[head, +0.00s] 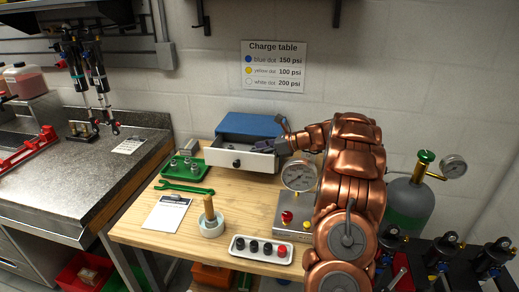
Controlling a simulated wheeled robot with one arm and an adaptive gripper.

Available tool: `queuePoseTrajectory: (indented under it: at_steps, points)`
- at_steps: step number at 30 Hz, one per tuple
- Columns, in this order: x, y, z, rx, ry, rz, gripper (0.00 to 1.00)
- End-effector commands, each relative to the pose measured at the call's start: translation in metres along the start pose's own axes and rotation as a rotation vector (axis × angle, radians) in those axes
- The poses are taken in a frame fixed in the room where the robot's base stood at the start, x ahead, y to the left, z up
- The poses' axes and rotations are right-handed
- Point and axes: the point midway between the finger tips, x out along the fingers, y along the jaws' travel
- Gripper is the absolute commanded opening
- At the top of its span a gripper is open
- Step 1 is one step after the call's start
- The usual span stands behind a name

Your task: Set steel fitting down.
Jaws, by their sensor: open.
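My gripper (283,137) is open at the right end of an open white drawer (248,159), which sticks out of a blue cabinet (250,125). Grey metal pieces show inside the drawer, too small to tell apart. Several small steel fittings (187,161) stand in a green tray (170,176) to the left of the drawer. I cannot tell which piece is the steel fitting of the task. My copper-coloured arm hides the right part of the bench, and the space between my fingertips is hard to make out.
On the wooden bench (150,233) are a green wrench (184,188), a clipboard (166,213), a white ring with a wooden peg (211,224), a white tray (238,252) of black and red caps, and a gauge box (289,214). A green gas cylinder (408,205) stands right.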

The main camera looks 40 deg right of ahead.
Motion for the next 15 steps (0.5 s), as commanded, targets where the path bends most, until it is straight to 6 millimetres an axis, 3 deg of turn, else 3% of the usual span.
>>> queuePoseTrajectory:
  at_steps: [5, 15]
  points:
    - [-0.008, -0.001, 0.002, -0.001, -0.001, -0.003, 0.44]
    - [-0.07, -0.001, 0.0, 0.0, -0.002, -0.004, 0.44]
